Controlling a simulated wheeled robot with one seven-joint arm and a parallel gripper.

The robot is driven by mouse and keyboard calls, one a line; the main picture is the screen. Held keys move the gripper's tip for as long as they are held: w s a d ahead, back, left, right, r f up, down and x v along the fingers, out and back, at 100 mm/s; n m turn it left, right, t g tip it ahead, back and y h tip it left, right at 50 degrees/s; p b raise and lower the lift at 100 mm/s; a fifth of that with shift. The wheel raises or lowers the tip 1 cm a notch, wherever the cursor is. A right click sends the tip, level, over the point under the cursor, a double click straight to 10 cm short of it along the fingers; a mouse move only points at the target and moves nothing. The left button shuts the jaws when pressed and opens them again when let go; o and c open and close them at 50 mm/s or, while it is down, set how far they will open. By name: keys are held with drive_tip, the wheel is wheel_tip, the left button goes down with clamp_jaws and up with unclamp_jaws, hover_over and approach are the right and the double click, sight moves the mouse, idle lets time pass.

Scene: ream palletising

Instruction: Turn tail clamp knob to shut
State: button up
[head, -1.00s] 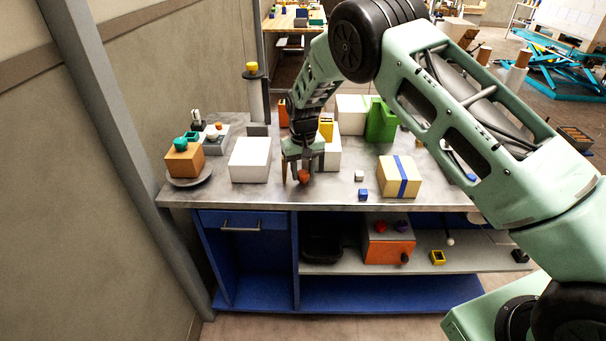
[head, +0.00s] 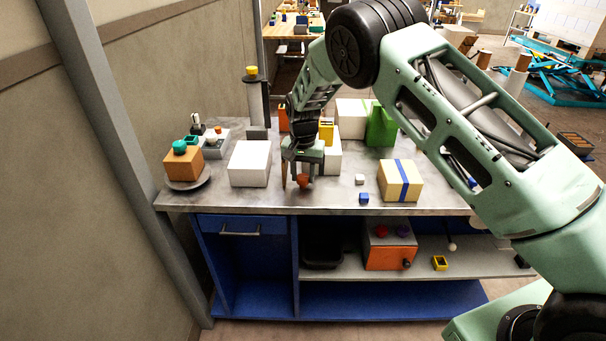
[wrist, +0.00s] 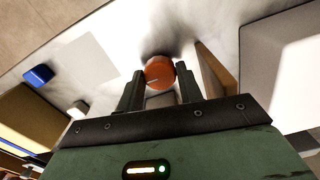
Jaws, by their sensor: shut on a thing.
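The round orange-red knob (head: 303,181) is low over the grey worktop near its front edge. It also shows in the wrist view (wrist: 160,72), with a pale line on its face. My gripper (head: 304,175) reaches down over the knob. In the wrist view its two dark fingers (wrist: 161,85) stand on either side of the knob and are shut on it. The fingers hide the knob's sides, and the clamp body under it cannot be made out.
A thin wooden piece (wrist: 214,72) stands close beside the fingers. A white box (head: 249,163) is to the left, and a cream box with a blue band (head: 400,180) to the right. A small blue cube (head: 364,198) and a white cube (head: 360,179) lie between.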

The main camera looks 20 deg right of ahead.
sight(303, 177)
idle(0.3)
drive_tip(key=o, duration=1)
drive_tip(key=shift+r, duration=0.1)
wheel_tip(303, 177, up, 17)
drive_tip(key=b, duration=0.2)
drive_tip(key=shift+r+b, duration=0.15)
drive_tip(key=shift+b, duration=0.2)
